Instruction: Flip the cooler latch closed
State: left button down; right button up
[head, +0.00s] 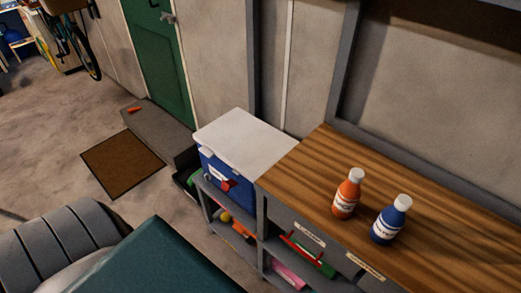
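The cooler (228,168) is a blue box with a white lid (245,138). It stands on a grey shelf unit against the wall, in the middle of the head view, and its lid appears down. A small red part (228,185) sits low on its front face, and a pale fitting shows near the lid's left front edge. The parts are too small to tell surely which is the latch or how it stands. Neither of my grippers is in view, and nothing of mine touches the cooler.
A wooden countertop (310,170) right of the cooler holds an orange bottle (347,195) and a blue bottle (390,222). Shelves below hold several small items. A brown mat (122,163) and a grey step (155,127) lie left, before a green door (158,65).

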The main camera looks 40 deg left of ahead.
aim_at(226, 186)
jog(key=j+z, duration=0.35)
jog(key=k+j+z, duration=0.2)
jog(key=j+z, duration=0.2)
jog(key=k+j, duration=0.2)
jog(key=j, duration=0.25)
jog(key=k+j+z, duration=0.15)
jog(key=j, duration=0.35)
jog(key=k+j, duration=0.2)
jog(key=j, duration=0.25)
jog(key=k+j+z, duration=0.1)
jog(key=j, duration=0.3)
jog(key=k+j+z, duration=0.1)
jog(key=k+j, duration=0.45)
jog(key=j, duration=0.3)
jog(key=z, duration=0.05)
